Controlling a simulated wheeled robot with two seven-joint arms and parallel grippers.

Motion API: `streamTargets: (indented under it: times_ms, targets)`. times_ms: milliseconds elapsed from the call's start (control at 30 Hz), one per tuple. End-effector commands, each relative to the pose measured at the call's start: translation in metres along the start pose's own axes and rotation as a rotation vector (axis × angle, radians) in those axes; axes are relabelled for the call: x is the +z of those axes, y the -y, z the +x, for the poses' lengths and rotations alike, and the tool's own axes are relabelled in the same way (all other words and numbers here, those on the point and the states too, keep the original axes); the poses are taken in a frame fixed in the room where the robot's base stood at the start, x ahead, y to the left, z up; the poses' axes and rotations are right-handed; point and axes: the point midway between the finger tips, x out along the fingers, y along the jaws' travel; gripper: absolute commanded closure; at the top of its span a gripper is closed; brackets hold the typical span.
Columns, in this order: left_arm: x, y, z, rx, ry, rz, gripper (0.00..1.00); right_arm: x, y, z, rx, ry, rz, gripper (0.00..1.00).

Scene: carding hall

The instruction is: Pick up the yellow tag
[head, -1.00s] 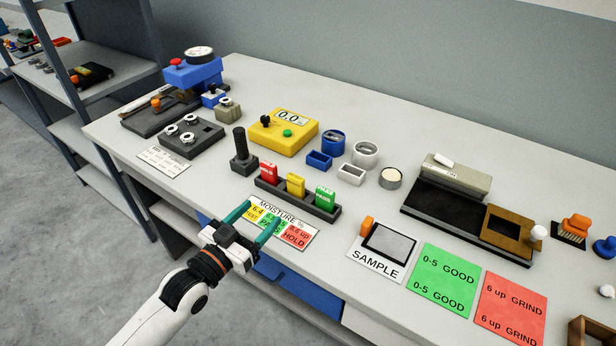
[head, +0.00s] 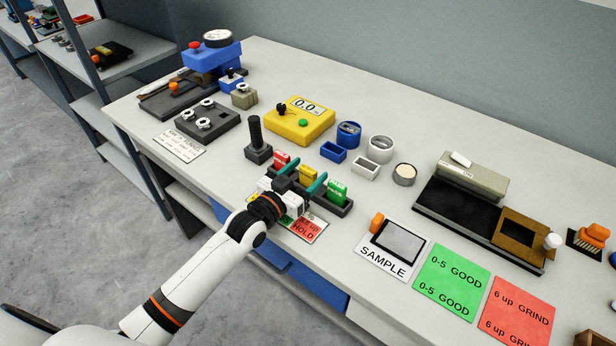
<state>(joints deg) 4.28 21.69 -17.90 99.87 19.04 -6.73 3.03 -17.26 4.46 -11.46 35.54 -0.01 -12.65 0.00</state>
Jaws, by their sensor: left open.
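The yellow tag (head: 307,175) stands in the middle of a dark rack (head: 345,207), between a red tag (head: 281,160) on its left and a green tag (head: 337,190) on its right. My left gripper (head: 299,177) is open, with one teal finger on each side of the yellow tag in the picture. Whether the fingers touch the tag cannot be told. The gripper body hides the front of the rack and the tag's lower part. My right gripper is not in view.
The moisture card (head: 303,230) lies in front of the rack, partly under my arm. A black-handled tool (head: 257,143) stands to the left. Behind are a yellow meter (head: 300,120), a blue bin (head: 333,152) and a white bin (head: 365,167). The SAMPLE card (head: 372,265) lies right.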

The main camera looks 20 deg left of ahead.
Motion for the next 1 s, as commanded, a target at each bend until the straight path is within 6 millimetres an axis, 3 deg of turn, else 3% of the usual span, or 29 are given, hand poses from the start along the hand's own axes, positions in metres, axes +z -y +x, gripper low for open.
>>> streamTargets:
  times_ms: [100, 333, 633, 867, 1000]
  targets:
    - [0.001, 0.0, 0.01, 0.0, 0.001, -0.001, 0.35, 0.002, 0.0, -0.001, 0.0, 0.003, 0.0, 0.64]
    - [0.0, 0.0, 0.011, 0.0, 0.0, 0.0, 0.35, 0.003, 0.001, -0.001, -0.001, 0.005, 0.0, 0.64]
    - [0.0, 0.0, 0.011, 0.0, 0.0, 0.0, 0.82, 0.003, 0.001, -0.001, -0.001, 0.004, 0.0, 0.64]
    - [0.001, 0.0, 0.011, 0.0, 0.0, 0.0, 0.83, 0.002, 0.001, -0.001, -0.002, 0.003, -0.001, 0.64]
    - [0.013, 0.0, 0.011, 0.0, 0.004, 0.001, 0.83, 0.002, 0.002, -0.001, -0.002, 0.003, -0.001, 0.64]
